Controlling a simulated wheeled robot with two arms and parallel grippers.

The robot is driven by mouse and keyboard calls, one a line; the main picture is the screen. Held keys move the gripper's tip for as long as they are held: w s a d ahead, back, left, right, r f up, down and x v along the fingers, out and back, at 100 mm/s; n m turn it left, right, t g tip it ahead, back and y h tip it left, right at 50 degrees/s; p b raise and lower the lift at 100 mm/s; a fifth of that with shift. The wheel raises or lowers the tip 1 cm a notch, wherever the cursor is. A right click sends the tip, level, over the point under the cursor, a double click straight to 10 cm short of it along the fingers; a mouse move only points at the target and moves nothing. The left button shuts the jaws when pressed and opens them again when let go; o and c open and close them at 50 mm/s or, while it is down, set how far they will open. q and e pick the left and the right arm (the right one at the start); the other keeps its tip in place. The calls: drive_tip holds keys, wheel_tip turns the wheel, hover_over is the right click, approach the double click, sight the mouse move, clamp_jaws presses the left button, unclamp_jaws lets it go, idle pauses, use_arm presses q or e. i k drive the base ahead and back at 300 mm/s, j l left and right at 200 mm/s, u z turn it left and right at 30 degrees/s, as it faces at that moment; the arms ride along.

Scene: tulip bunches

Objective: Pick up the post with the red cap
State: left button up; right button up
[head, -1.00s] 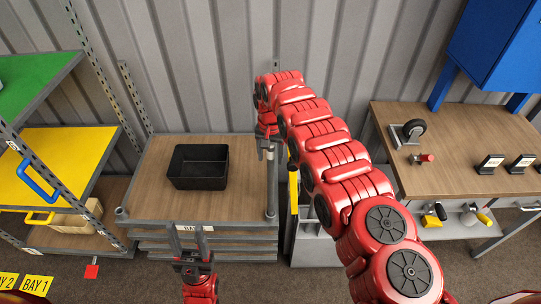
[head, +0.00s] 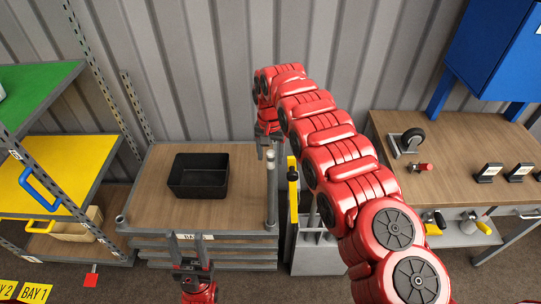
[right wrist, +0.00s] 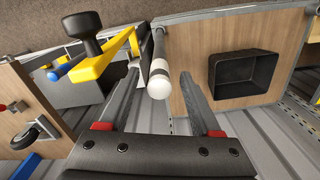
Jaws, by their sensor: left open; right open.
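In the right wrist view a post (right wrist: 158,75) with a white rounded end and a dark band lies between the open fingers, touching neither as far as I can see. I see no red cap on it. My right gripper (head: 268,148) is open, just above the post area; its fingers show in the right wrist view (right wrist: 160,95). My left gripper (head: 187,248) is open and empty at the cart's front edge. A small silver piece with a red end (head: 422,167) lies on the workbench.
A black bin (head: 198,176) sits on the wooden-topped cart (head: 150,205). A grey caddy (head: 315,250) with a yellow-handled tool (head: 293,190) is right of the cart. The workbench (head: 450,150) carries a caster (head: 408,142). Shelves (head: 60,165) stand left.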

sight(312, 215)
drive_tip(key=k+j, duration=0.3)
drive_tip(key=k, duration=0.15)
drive_tip(key=k+j, duration=0.3)
drive_tip(key=k, duration=0.2)
